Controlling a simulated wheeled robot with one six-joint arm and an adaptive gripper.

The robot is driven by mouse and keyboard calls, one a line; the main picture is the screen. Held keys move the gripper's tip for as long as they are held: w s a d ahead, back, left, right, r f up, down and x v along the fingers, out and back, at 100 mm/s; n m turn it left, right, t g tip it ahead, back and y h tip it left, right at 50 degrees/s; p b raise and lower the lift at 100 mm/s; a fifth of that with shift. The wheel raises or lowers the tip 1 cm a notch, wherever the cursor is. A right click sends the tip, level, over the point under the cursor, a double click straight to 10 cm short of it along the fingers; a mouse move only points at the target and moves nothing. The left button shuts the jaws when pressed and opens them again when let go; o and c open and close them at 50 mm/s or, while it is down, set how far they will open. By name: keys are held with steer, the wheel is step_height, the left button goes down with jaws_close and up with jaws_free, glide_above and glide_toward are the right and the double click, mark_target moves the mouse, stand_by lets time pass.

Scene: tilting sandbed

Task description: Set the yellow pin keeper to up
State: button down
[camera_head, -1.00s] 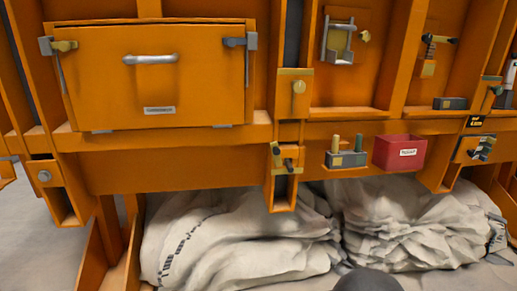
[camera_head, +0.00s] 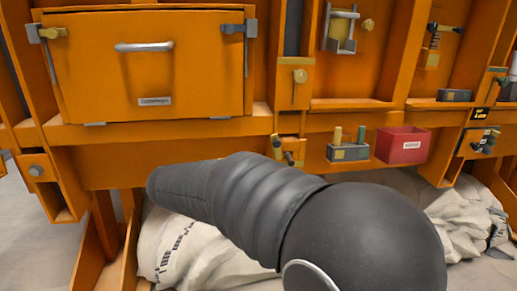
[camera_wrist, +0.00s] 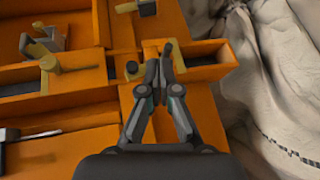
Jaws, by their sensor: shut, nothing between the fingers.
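A yellow keeper (camera_head: 299,77) sits on the upright post right of the orange door, its thin arm hanging down. In the wrist view, where the post lies sideways, the yellow keeper (camera_wrist: 49,64) is at the left with its arm pointing right. A lower block (camera_head: 288,150) on the same post carries a yellow piece and a dark pin; a dark knob (camera_wrist: 131,68) shows there in the wrist view. My gripper (camera_wrist: 164,48) is shut and empty, close to that lower block and apart from the keeper. The head view does not show its fingers.
An orange door (camera_head: 150,75) with a silver handle is left of the post. A peg block (camera_head: 348,152) and a red bin (camera_head: 402,146) stand on the ledge to the right. Pale sacks (camera_head: 190,250) lie below. My dark arm covers the lower middle.

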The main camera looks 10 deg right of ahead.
steer(key=w+a+r+t+h, duration=0.2)
steer(key=w+a+r+t, duration=0.15)
steer(key=a, duration=0.45)
glide_toward(273, 142)
steer(key=w+d, duration=0.4)
steer(key=shift+w+d+r+n+g+b, duration=0.15)
steer(key=shift+d+r+n+g+b, duration=0.15)
steer(key=shift+d+r, duration=0.15)
